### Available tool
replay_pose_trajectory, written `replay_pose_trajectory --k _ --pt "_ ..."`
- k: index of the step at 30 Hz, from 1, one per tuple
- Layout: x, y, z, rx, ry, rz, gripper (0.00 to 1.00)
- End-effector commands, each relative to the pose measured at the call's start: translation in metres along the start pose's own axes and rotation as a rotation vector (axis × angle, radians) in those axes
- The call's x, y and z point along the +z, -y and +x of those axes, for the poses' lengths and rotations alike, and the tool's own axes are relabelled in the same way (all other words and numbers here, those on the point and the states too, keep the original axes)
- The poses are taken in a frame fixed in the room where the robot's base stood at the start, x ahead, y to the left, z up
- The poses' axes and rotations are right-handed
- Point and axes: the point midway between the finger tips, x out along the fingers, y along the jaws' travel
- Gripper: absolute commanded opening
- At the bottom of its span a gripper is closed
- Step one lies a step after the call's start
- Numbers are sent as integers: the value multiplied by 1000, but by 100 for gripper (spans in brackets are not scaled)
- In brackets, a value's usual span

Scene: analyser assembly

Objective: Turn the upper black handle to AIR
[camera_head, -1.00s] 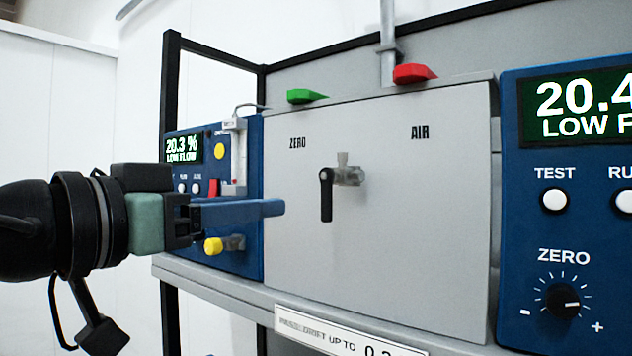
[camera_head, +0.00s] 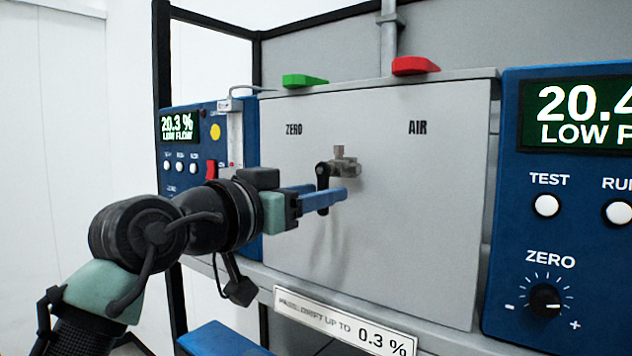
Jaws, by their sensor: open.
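The black handle (camera_head: 323,174) sits on a metal valve (camera_head: 345,166) in the middle of the grey panel (camera_head: 420,220). The handle hangs down, and its lower part is partly hidden by my gripper. The ZERO label (camera_head: 294,130) is above and left of the valve; the AIR label (camera_head: 417,128) is above and right. My gripper (camera_head: 338,194) has blue fingers that reach from the left to the lower part of the handle. The fingers are open, and the handle appears to lie between or just behind them; contact cannot be told.
A green lever (camera_head: 304,80) and a red lever (camera_head: 415,65) are on top of the panel. Blue analyser units stand at the left (camera_head: 180,150) and right (camera_head: 560,200). A shelf edge with a white label (camera_head: 345,322) runs below the panel.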

Motion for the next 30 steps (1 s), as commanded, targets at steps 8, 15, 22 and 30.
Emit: replay_pose_trajectory --k 8,15,22,30 --pt "0 0 2 0 0 0 50" --pt "0 0 1 0 -1 0 7" --pt "0 0 1 0 -1 0 0" --pt "-1 -1 1 1 -2 -28 0"
